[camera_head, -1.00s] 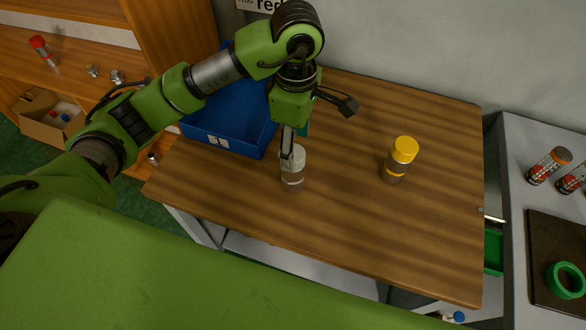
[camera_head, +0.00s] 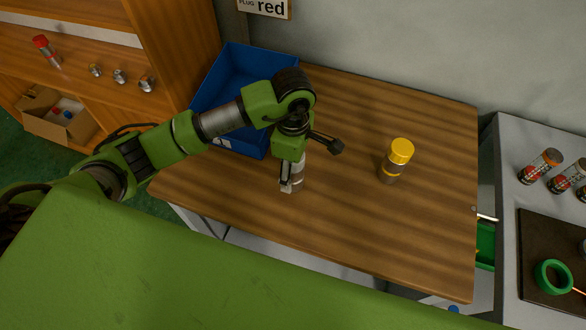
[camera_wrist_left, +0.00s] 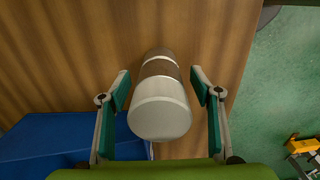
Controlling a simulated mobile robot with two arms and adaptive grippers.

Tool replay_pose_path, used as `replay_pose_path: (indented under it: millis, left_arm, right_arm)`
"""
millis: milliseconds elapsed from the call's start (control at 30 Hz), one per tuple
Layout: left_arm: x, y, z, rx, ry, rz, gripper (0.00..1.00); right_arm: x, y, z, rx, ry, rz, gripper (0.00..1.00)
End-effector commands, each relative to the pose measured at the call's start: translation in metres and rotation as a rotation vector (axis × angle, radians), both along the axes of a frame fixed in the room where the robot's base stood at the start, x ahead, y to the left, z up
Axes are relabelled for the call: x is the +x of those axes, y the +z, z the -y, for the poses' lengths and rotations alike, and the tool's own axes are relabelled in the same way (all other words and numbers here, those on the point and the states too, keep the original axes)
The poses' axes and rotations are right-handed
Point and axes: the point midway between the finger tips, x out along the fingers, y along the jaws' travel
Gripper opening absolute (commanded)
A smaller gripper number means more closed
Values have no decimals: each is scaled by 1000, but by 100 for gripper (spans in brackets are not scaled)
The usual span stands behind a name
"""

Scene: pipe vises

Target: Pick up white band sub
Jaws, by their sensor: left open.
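The white band sub (camera_head: 299,173) stands on the wooden table, mostly hidden behind my left gripper in the head view. In the left wrist view the sub (camera_wrist_left: 160,108) shows a rounded white top, with a darker body and a pale band beyond it. My left gripper (camera_head: 290,187) reaches down at the sub. In the left wrist view its open fingers (camera_wrist_left: 159,86) lie on either side of the sub, with a visible gap on each side. My right gripper is not in view.
A yellow-capped cylinder (camera_head: 396,160) stands to the right on the table (camera_head: 390,225). A blue bin (camera_head: 236,75) sits behind my left arm. A side bench at right holds several labelled cylinders and a green ring (camera_head: 553,277). The table between sub and yellow cylinder is clear.

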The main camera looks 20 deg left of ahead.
Motion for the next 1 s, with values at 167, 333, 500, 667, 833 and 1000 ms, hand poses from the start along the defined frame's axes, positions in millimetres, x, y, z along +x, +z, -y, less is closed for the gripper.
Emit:
replay_pose_path:
  millis: [167, 333, 500, 667, 833, 1000]
  left_arm:
    - [0, 0, 0, 0, 0, 0, 32]
    - [1, 2, 0, -1, 0, 3, 0]
    - [1, 2, 0, -1, 0, 3, 0]
    - [1, 4, 0, -2, 1, 5, 0]
    - [3, 17, 0, -1, 0, 8, 0]
    - [-13, 49, 7, -4, -7, 11, 0]
  right_arm:
    - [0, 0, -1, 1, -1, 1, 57]
    - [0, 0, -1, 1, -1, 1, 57]
    - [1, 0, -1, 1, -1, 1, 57]
    - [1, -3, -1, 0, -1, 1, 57]
    - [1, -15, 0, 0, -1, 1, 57]
    - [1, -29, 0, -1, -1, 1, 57]
